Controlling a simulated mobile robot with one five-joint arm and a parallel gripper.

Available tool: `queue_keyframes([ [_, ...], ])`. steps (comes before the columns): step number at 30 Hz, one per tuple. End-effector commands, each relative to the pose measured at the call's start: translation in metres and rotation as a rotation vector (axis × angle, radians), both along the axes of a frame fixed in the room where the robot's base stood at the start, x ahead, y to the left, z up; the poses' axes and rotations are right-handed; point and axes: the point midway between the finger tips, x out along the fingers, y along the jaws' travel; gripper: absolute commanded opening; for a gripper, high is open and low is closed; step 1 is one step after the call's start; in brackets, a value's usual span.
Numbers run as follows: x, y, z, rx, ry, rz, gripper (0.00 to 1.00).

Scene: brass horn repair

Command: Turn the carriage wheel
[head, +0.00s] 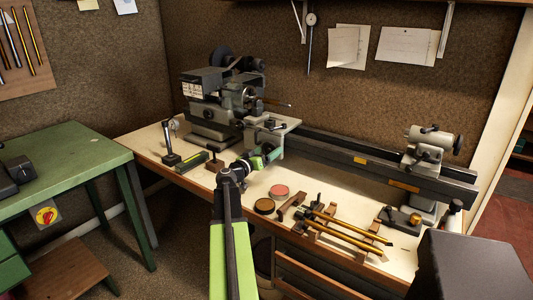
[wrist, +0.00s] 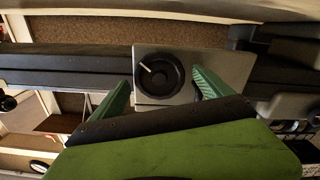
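The carriage wheel (wrist: 172,90) is a round black handwheel with a white mark on its face. It sits on a light grey apron plate (wrist: 225,70) on the lathe's front. In the wrist view my gripper (wrist: 161,81) has its two green fingers spread, one to each side of the wheel, with nothing held between them. I cannot tell whether either finger touches the wheel. In the head view my gripper (head: 262,160) is at the front of the lathe carriage (head: 270,130), and I cannot make out the wheel there.
The lathe bed (head: 335,155) runs right to the tailstock (head: 425,155); the headstock (head: 212,110) is at left. A brown round tin (head: 264,206), a pink-topped tin (head: 279,191) and brass tubes (head: 350,240) lie on the bench below. A green table (head: 70,160) stands at left.

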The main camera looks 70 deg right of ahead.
Motion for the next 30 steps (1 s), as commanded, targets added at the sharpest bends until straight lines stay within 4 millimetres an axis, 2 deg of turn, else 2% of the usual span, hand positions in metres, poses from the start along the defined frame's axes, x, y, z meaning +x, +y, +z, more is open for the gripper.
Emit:
queue_keyframes([
  [2, -0.0002, 0.0001, 0.0, 0.0, 0.0, 0.0, 0.79],
  [14, -0.0007, 0.0, 0.0, 0.0, 0.0, -0.001, 0.27],
  [17, -0.0007, 0.0, -0.0001, 0.007, 0.023, -0.001, 0.27],
  [24, -0.0011, -0.0001, -0.0005, 0.054, 0.203, -0.003, 0.27],
  [30, -0.0022, 0.0001, -0.0007, 0.058, 0.214, -0.006, 0.27],
])
